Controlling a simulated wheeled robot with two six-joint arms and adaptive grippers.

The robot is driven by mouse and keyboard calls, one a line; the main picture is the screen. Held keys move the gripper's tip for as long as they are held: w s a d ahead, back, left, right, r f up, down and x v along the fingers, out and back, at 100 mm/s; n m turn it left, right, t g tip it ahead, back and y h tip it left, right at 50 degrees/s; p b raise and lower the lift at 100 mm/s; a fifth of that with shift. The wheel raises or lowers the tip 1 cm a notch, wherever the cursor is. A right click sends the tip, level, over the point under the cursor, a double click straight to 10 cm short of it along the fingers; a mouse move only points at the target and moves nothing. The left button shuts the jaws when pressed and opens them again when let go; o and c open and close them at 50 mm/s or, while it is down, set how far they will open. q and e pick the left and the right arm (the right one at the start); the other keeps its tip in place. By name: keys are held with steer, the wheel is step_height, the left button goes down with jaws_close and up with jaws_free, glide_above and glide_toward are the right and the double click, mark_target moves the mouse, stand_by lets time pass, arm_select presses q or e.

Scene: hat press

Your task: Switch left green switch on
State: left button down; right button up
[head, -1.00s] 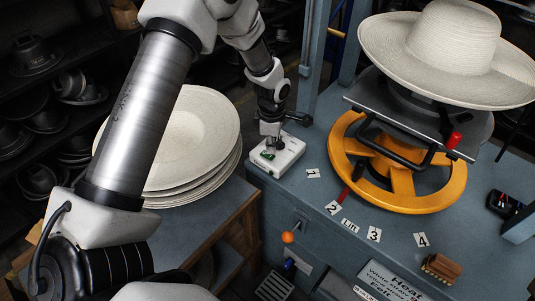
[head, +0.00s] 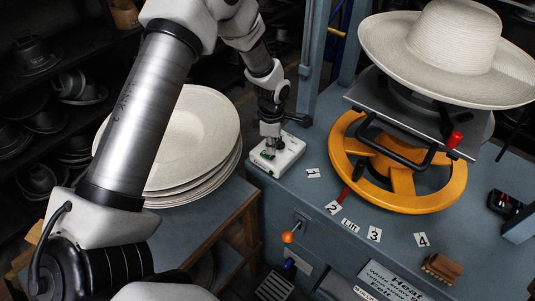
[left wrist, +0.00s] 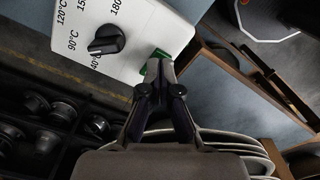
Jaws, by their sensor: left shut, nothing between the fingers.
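A white control box (head: 290,152) sits at the near left corner of the blue-grey press table. In the left wrist view it shows a black dial (left wrist: 107,40) with temperature marks and green switch parts (left wrist: 161,53) at its edge. Green also shows on the box in the head view (head: 267,155). My left gripper (head: 270,146) points down over the box, shut and empty. In the left wrist view its fingertips (left wrist: 159,66) are at the green switch and partly hide it. I cannot tell whether they touch it or which way it is tilted. My right gripper is not in view.
A stack of pale hat blanks (head: 200,125) stands on a wooden-edged side table left of the box. A yellow wheel (head: 440,190) and a plate with a straw hat (head: 450,45) are to the right. An orange-knobbed lever (head: 288,237) juts from the table front.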

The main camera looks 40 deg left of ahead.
mark_target(271, 156)
arm_select(q)
steer(key=shift+f+b, duration=0.45)
steer(key=shift+f, duration=0.6)
stand_by(0.4)
step_height(271, 156, up, 7)
steer(key=p, duration=0.6)
steer(key=shift+p, duration=0.3)
steer(key=shift+f, duration=0.1)
